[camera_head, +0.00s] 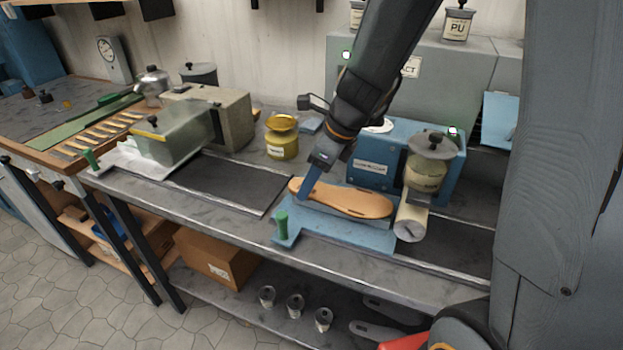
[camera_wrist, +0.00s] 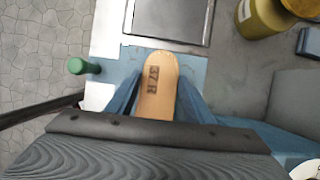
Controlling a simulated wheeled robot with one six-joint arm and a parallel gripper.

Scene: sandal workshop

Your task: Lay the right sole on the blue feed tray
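The right sole (camera_head: 350,199) is tan, long and flat, and lies level over the blue feed tray (camera_head: 313,236). I cannot tell whether it rests on the tray or hangs just above it. In the wrist view the sole (camera_wrist: 160,70) shows the mark "37 R", with the tray (camera_wrist: 193,66) around its end. My gripper (camera_head: 307,192) reaches down at the sole's left end. In the wrist view its blue fingers (camera_wrist: 160,88) stand against both side edges of the sole, shut on it. The sole's other end is hidden by my gripper in that view.
A green knob (camera_head: 282,225) stands at the tray's front left corner. A blue machine (camera_head: 375,158) with a pale roller (camera_head: 410,222) is close behind and right of the sole. A yellow pot (camera_head: 282,137) stands behind left. A dark belt (camera_head: 226,183) on the left is bare.

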